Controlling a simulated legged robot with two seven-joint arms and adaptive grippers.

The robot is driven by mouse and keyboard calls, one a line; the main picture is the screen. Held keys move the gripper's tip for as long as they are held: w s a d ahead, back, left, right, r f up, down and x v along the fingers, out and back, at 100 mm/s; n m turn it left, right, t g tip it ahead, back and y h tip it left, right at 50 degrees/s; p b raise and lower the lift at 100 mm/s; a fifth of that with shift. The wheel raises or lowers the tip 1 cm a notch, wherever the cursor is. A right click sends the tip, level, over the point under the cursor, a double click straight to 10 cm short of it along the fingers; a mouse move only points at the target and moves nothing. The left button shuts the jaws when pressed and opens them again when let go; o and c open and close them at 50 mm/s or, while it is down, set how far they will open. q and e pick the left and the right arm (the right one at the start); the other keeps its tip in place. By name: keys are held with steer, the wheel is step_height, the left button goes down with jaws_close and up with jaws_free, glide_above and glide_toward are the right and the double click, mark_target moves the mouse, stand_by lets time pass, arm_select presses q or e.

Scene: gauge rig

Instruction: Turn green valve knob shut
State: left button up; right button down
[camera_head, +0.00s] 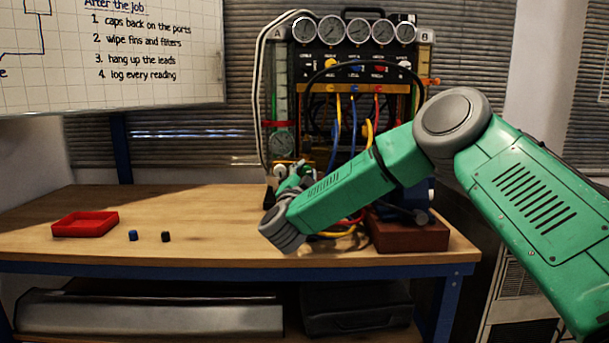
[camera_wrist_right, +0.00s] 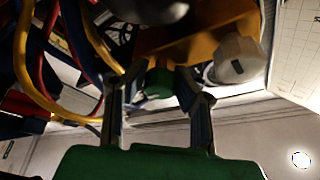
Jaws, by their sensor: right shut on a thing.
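The green valve knob (camera_wrist_right: 158,82) shows in the right wrist view, under an orange-brown block (camera_wrist_right: 205,32). My right gripper (camera_wrist_right: 155,92) is shut on the knob, with one dark finger on each side of it. In the head view my right gripper (camera_head: 291,177) is small and partly hidden by my own wrist at the lower left of the gauge rig (camera_head: 357,72). I cannot make out the knob clearly there. A pale grey knob (camera_wrist_right: 238,60) sits to the right of the green one in the wrist view. My left gripper is not in view.
Yellow, red and blue hoses (camera_wrist_right: 45,50) hang close to my right fingers. A brown block (camera_head: 410,236) stands at the right.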

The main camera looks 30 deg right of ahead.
steer(key=shift+f+m, duration=0.15)
steer(key=shift+m, duration=0.25)
steer(key=c, duration=1.3)
jaws_free()
steer(key=shift+s+d, duration=0.1)
steer(key=shift+s+a+f, duration=0.1)
steer(key=shift+s+a, duration=0.15)
steer(key=shift+a, duration=0.15)
steer(key=v, duration=1.1)
